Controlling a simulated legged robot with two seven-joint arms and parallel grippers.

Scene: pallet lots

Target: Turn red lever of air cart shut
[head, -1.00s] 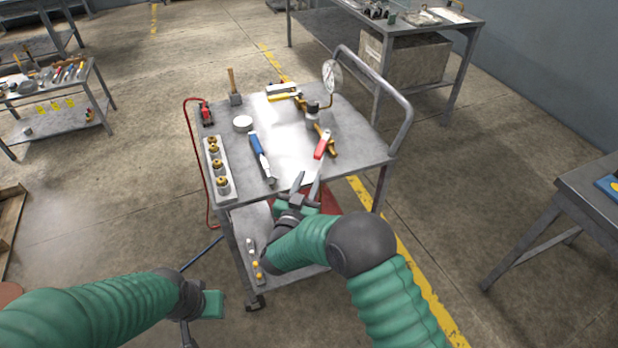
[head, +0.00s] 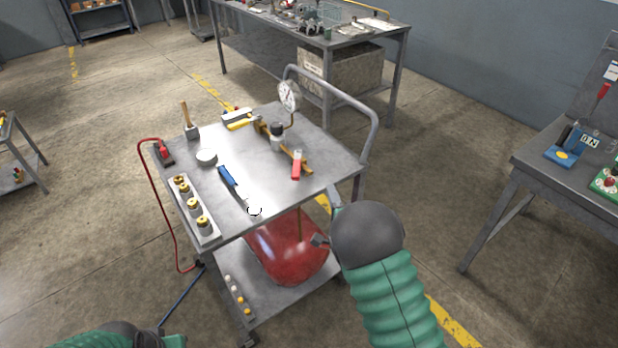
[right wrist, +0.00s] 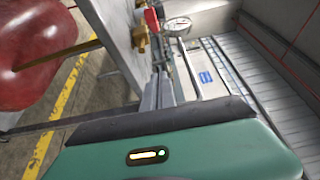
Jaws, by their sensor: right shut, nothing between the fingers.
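The air cart (head: 217,228) stands in front of me, with a red tank (head: 290,250) on its lower shelf. On its top, a brass pipe with a gauge (head: 289,95) carries the red lever (head: 297,166). The lever points toward the near edge, at an angle to the pipe. My right gripper (head: 333,194) is shut and empty at the near right corner, apart from the lever; my arm partly hides it. In the right wrist view, the lever (right wrist: 152,20) and gauge (right wrist: 178,26) lie beyond the fingertips (right wrist: 164,82).
A blue-handled tool (head: 230,180), a white roll (head: 206,157), a hammer (head: 187,118) and a rack of brass fittings (head: 197,210) lie on the cart top. The push handle (head: 372,125) rises at its right. A workbench (head: 540,165) stands right, with free floor between.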

